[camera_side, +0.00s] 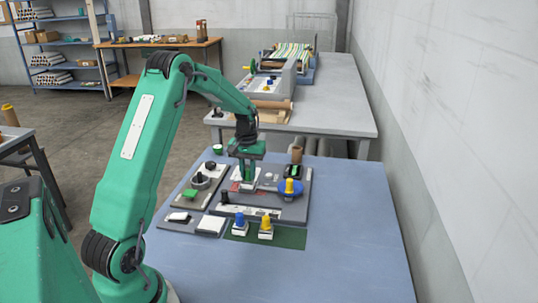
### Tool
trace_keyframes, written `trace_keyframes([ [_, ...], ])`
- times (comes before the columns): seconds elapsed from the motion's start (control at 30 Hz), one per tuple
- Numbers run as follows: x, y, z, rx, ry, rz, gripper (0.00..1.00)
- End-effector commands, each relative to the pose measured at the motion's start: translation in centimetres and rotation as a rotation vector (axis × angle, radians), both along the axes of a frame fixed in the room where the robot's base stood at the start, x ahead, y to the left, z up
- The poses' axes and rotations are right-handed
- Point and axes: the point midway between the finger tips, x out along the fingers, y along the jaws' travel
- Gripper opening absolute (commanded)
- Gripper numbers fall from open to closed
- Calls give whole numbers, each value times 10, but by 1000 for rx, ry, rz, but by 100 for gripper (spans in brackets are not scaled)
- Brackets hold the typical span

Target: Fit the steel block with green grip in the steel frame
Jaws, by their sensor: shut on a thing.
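My gripper (247,179) points straight down over the grey panel (293,211) in the middle of the blue table. It is shut on a small steel-coloured block (247,187), held low at the panel's back left part. The green of the grip blends with my green gripper, so the grip is not clear. The steel frame cannot be told apart from the other pale fittings under and around the block. Whether the block is inside the frame or just above it cannot be told.
A yellow knob (290,186) on a blue disc stands right of my gripper. A smaller plate (183,202) with a green piece (189,194) lies left. Blue-topped (240,224) and yellow-topped (266,227) blocks stand on a green mat (292,238) in front. The table's right side is clear.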

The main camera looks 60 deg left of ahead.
Motion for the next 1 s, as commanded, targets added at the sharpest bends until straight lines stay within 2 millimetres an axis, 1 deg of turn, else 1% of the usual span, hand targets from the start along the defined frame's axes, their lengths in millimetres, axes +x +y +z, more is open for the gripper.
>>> trace_keyframes([
  [0.5,0,0,-1,0,0,0,0],
  [1.0,0,0,-7,0,0,0,0],
])
